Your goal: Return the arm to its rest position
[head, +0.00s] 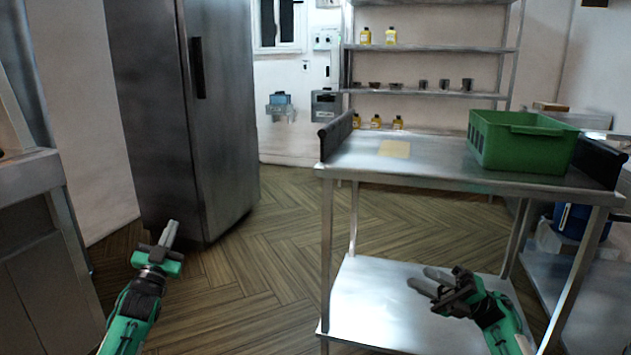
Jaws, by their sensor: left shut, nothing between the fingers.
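My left gripper (170,233) is at the lower left, in front of the tall steel fridge, with its fingers pointing up and away from me. Its fingers are together and hold nothing. My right gripper (421,277) is at the lower right, in front of the steel table and over its lower shelf in the picture. Its two fingers point left with a gap between them, and nothing is seen between them.
The steel table (440,170) carries a green crate (520,150) and a yellowish sheet (394,149). Its lower shelf (365,310) looks bare. The fridge (150,110) stands at the left, beside a counter (30,180). Wooden floor (270,240) lies open between fridge and table.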

